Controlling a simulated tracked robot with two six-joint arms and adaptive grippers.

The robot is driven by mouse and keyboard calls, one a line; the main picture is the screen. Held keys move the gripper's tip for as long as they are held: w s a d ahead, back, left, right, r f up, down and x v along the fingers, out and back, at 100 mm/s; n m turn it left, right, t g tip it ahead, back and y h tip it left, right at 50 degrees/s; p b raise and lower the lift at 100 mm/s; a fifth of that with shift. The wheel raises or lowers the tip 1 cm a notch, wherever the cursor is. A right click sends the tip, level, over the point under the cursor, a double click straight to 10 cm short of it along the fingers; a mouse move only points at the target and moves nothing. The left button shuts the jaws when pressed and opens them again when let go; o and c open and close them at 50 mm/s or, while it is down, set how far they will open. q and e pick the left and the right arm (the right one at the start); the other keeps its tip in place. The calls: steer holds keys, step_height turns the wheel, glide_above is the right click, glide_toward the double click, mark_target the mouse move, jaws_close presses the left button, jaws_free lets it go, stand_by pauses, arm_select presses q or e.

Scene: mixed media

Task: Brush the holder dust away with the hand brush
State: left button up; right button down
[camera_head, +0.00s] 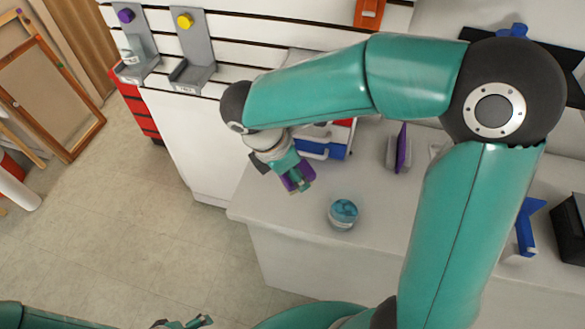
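My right gripper (298,184) hangs over the left part of the counter, shut on a small purple object (289,181). Most of that object is hidden by the fingers, so I cannot tell whether it is the hand brush. Two grey holders are on the slatted wall, one with a purple knob (137,45) and one with a yellow knob (193,50). No dust can be made out on them. My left gripper (183,322) is at the bottom edge, partly cut off, with its fingertips apart and nothing between them.
On the white counter (262,213) stand a round blue-topped container (343,213), a blue-and-white box (322,142) and a grey stand with a purple plate (402,150). A blue tool (526,228) and a dark box (570,232) are at the right. My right arm covers much of the counter.

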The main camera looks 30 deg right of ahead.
steer(key=shift+f+b, duration=2.35)
steer(key=shift+f, duration=1.25)
steer(key=shift+f, duration=0.3)
steer(key=c, duration=0.8)
jaws_free()
steer(key=o, duration=0.5)
steer(key=c, duration=0.3)
